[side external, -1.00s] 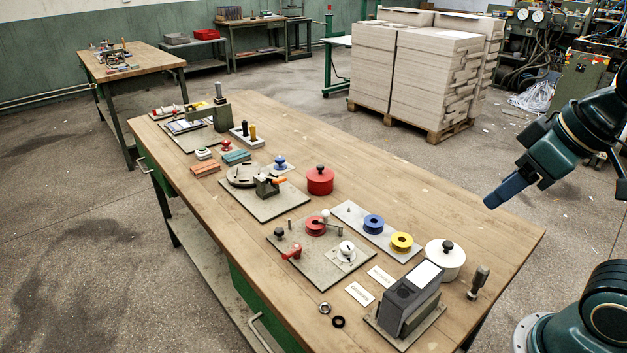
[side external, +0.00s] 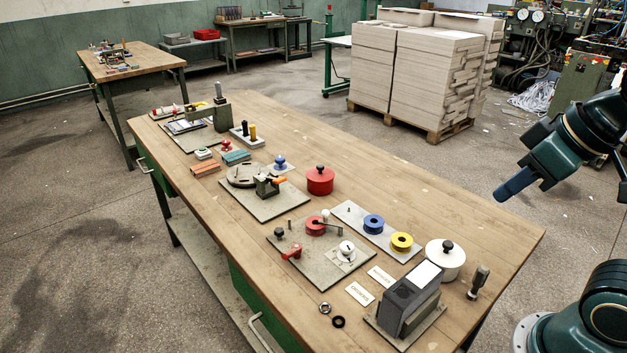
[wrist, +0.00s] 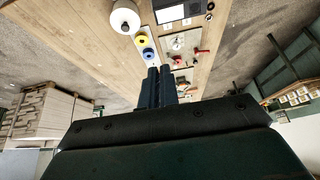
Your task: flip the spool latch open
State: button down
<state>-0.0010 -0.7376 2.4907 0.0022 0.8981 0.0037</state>
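The red spool and lever also show small in the wrist view, the lever (wrist: 200,52) at upper right. Which exact part is the spool latch is hard to tell.
Beside the plate, a strip holds a blue spool (side external: 374,224) and a yellow spool (side external: 402,242). A white lidded pot (side external: 445,260), a dark box (side external: 408,300) and an upright tool (side external: 478,283) stand nearer. A red pot (side external: 320,181) stands farther back. The bench's right strip is clear.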

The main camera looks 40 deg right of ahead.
jog(key=w, duration=0.1)
jog(key=m+g+h, duration=0.2)
jog(key=m, duration=0.3)
send_over(323, 220)
jog(key=d, duration=0.1)
notch_tip(323, 220, down, 12)
jog(key=shift+w+f, duration=0.45)
jog(key=shift+w, duration=0.15)
jog(key=shift+f, duration=0.15)
jog(key=x, duration=0.9)
jog(key=shift+w+f, duration=0.15)
jog(key=shift+f, duration=0.2)
jog(key=shift+s+a+f, duration=0.1)
jog(key=shift+s+a, duration=0.2)
jog(key=shift+s, duration=0.3)
jog(key=shift+s+a+f, duration=0.1)
jog(key=shift+s+a, duration=0.2)
jog(key=shift+s, duration=0.3)
jog(key=shift+s+a+f, duration=0.15)
jog(key=shift+s+a, duration=0.1)
jog(key=shift+s, duration=0.35)
